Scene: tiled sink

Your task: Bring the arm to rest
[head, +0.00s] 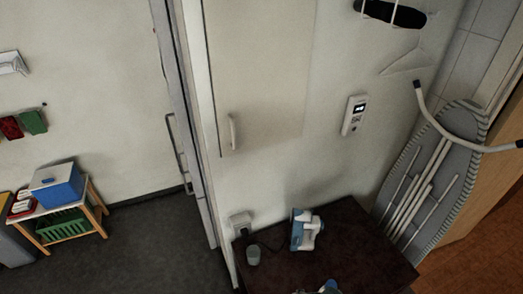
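Neither my left nor my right gripper shows in the head view, and no part of either arm can be made out. A dark brown table (345,248) stands at the lower middle. On it are a white and blue iron (305,230) and a small grey cup-like thing (253,254). A blue object (328,287) is cut off by the bottom edge, so I cannot tell what it is.
An ironing board (436,180) leans against the wall at right. A white device (353,115) hangs on the wall. A door handle (232,132) is at the middle. At left, a small wooden stand carries a blue box (57,187). Dark floor (150,250) is clear between.

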